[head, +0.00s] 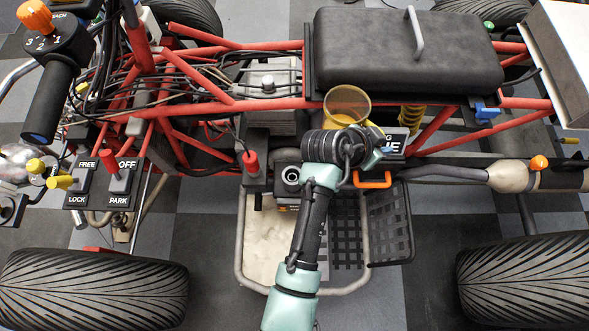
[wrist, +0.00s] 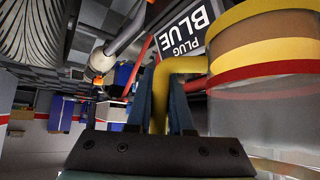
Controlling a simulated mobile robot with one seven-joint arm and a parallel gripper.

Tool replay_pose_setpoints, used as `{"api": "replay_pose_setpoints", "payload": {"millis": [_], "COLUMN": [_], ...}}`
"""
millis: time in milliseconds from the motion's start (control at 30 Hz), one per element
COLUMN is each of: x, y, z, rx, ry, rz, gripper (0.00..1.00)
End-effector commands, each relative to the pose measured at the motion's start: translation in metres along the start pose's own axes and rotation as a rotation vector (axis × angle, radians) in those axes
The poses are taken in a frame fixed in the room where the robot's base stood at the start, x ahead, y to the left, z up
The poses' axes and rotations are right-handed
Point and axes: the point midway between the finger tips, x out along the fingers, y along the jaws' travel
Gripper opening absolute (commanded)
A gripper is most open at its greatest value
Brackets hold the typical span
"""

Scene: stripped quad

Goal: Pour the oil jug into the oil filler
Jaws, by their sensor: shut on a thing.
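The oil jug (head: 347,97) is a round clear vessel with amber oil inside, in the middle of the head view, and it looks roughly upright. In the wrist view its clear wall with yellow and red bands (wrist: 265,72) fills the right side. My gripper (wrist: 168,88) is shut on the jug's yellow handle (wrist: 158,110). In the head view my wrist hides the fingers and part of the jug. A round dark-ringed opening (head: 291,176), which may be the oil filler, lies left of and nearer than the jug; no label on it is readable.
A black seat (head: 408,50) with a grey handle is behind the jug. Red frame tubes (head: 270,103) run close by. A sign reading PLUG BLUE (wrist: 184,30) and an orange handle (head: 373,180) are near my gripper. A black mesh basket (head: 391,225) stands in front.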

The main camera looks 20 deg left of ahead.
Motion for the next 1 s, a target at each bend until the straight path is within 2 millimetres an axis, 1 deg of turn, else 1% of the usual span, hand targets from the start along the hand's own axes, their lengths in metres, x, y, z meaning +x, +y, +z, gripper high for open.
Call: {"api": "replay_pose_setpoints", "payload": {"millis": [167,533,633,1000], "x": [-0.006,-0.035,-0.037,-0.036], "y": [-0.001,-0.001,-0.001,0.0], "z": [-0.006,-0.036,-0.038,-0.034], "rx": [0.005,0.006,0.006,0.001], "ry": [-0.011,-0.01,-0.01,-0.011], "rz": [-0.005,-0.005,-0.005,-0.009], "gripper": [0.0,0.0,0.0,0.0]}}
